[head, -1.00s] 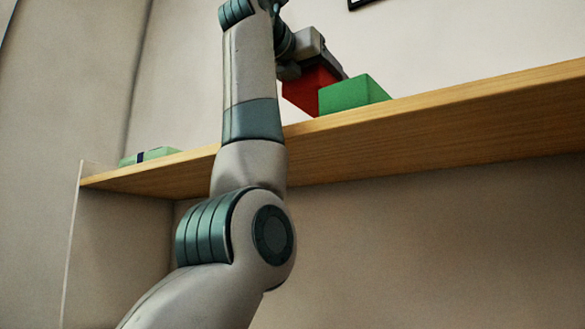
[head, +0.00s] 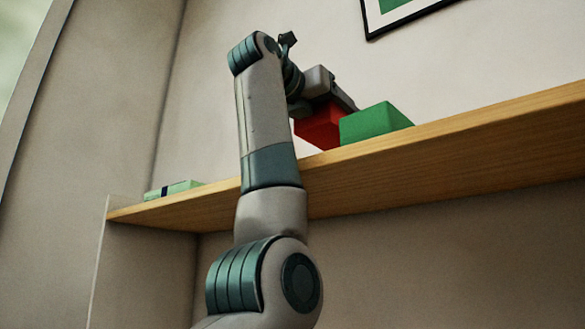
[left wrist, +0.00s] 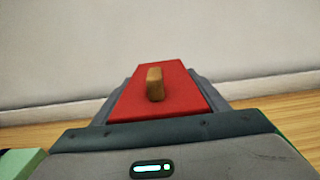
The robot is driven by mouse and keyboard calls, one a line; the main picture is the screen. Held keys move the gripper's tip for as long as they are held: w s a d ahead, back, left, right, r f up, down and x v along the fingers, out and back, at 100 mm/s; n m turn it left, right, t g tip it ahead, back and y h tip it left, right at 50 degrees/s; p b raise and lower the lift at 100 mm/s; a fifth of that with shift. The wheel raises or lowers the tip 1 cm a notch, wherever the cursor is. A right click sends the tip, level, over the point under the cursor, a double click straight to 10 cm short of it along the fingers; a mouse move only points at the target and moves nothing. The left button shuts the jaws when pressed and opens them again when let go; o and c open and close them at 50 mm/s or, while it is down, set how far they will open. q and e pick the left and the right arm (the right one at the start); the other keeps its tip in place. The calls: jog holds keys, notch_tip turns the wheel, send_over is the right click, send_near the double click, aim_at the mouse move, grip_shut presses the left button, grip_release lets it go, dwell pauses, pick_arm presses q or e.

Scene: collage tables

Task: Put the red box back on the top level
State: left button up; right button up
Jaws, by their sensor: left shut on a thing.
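The red box (head: 317,130) is at the wooden top shelf (head: 430,145) in the head view, just left of a green box. My left gripper (head: 333,95) is shut on it from above. In the left wrist view the red box (left wrist: 190,92) lies between my fingers, with a small wooden knob (left wrist: 154,84) on its top. The shelf edge hides the box's underside in the head view, so I cannot tell whether it touches the board. My right gripper is not in view.
The green box (head: 376,120) stands close to the right of the red box. A flat light green box (head: 173,190) with a dark band lies at the shelf's left end. The shelf between them is largely bare. A wall stands behind, with a framed picture (head: 405,12).

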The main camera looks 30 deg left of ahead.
aim_at(303, 133)
pick_arm(q)
jog(key=s+a+f, duration=0.1)
jog(key=a, duration=0.1)
jog(key=s+a+f, duration=0.2)
jog(key=a, duration=0.1)
jog(key=shift+s+a+f, duration=0.2)
jog(key=shift+a+f, duration=0.1)
jog(key=s+a+f, duration=0.1)
jog(key=a+f, duration=0.1)
jog(key=shift+s+a+f, duration=0.15)
jog(key=shift+s+f, duration=0.25)
jog(key=shift+w+f+p, duration=0.1)
jog(key=shift+f+p, duration=0.45)
jog(key=shift+f, duration=0.95)
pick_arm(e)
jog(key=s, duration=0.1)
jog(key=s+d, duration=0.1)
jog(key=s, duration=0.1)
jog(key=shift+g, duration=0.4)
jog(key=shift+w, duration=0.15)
pick_arm(q)
jog(key=shift+f, duration=0.1)
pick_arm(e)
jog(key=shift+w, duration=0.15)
